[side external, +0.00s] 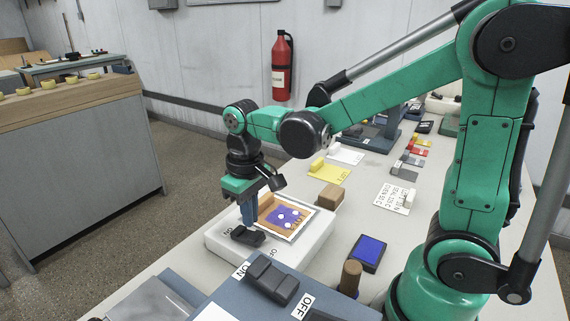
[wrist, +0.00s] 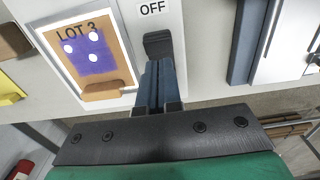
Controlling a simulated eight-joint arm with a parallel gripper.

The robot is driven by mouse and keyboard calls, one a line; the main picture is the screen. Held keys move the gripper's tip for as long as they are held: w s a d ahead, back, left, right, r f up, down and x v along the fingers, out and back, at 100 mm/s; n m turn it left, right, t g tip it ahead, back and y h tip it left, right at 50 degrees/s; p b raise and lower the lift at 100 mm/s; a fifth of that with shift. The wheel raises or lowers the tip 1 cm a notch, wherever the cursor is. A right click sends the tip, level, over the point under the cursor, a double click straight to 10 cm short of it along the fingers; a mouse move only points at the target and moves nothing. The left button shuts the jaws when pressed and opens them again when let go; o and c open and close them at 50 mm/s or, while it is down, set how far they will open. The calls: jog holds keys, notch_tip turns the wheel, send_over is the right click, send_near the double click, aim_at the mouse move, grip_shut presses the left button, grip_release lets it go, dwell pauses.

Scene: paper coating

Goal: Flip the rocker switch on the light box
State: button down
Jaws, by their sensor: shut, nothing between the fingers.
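The light box (side external: 318,250) is a low white box in the middle of the side view, and part of its top shows in the wrist view (wrist: 171,15). Its black rocker switch (side external: 248,236) sits between ON and OFF labels. In the wrist view the switch (wrist: 158,44) lies just beyond my fingertips, with the OFF label (wrist: 151,8) past its far end. My gripper (side external: 249,222) points down with its blue fingers shut and empty, right at the switch. It also shows in the wrist view (wrist: 160,66). I cannot tell whether the fingertips touch the switch. The ON label is hidden in the wrist view.
A framed LOT 3 sheet (wrist: 112,75), brown with a purple patch and white dots, lies on the light box beside the switch. A larger ON/OFF rocker (side external: 272,281) on a blue box stands in front. A blue pad (side external: 369,252) and a brown block (side external: 330,196) lie right.

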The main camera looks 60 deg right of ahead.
aim_at(262, 238)
jog(key=shift+f, duration=1.35)
dwell(0.5)
jog(key=shift+r, duration=3.5)
jog(key=s+t, duration=0.2)
jog(key=t, duration=0.1)
jog(key=shift+d+r, duration=0.1)
jog(key=shift+r, duration=0.15)
jog(key=t, duration=0.1)
jog(key=s+t, duration=0.1)
jog(key=t, duration=0.2)
jog(key=shift+s+d+f, duration=0.1)
jog(key=shift+s+f, duration=0.1)
jog(key=shift+f, duration=0.05)
jog(key=w+r+g, duration=0.7)
jog(key=shift+a, duration=0.2)
